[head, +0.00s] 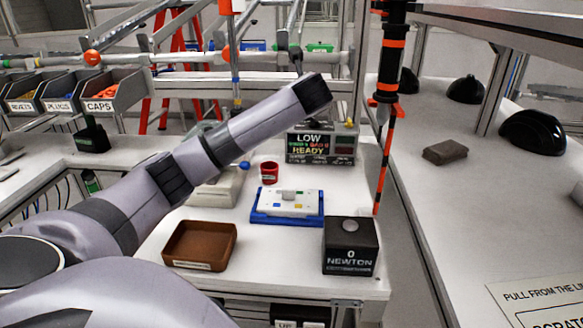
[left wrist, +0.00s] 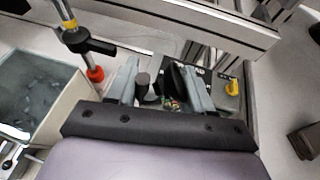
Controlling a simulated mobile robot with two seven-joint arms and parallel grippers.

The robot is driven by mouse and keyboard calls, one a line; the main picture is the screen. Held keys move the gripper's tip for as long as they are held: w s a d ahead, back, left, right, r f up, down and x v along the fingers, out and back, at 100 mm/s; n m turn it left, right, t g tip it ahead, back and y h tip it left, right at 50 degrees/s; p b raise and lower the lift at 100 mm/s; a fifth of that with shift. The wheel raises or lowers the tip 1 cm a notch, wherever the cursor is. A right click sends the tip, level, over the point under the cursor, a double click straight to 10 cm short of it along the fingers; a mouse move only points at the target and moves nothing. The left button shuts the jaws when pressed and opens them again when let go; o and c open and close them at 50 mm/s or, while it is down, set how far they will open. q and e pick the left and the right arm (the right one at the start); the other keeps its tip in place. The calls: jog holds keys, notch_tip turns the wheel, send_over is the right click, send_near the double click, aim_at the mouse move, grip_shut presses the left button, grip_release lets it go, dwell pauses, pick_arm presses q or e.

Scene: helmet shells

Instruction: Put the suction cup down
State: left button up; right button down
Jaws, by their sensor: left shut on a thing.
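My left arm comes in from the lower left of the head view and reaches up to the right. Its dark end (head: 313,92) is above the bench, in front of the back rails, and the fingers cannot be made out there. In the left wrist view the two grey fingers of my left gripper (left wrist: 165,78) are a little apart, with a dark rounded piece (left wrist: 174,82) between them. This is probably the suction cup, but its shape is partly hidden. My right gripper is not in view.
On the bench are a brown tray (head: 176,262), a blue tray (head: 262,219), a red cup (head: 269,173), a black Newton box (head: 350,254) and a display (head: 320,148). A hanging orange-black tool (head: 390,50) is to the right. Dark helmet shells (head: 533,134) sit on the right counter.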

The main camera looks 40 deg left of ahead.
pick_arm(q)
notch_tip(320, 180, down, 16)
jog(key=shift+f, duration=0.15)
dwell(0.3)
jog(key=shift+f, duration=0.1)
jog(key=o, duration=0.8)
jog(key=shift+c, duration=0.2)
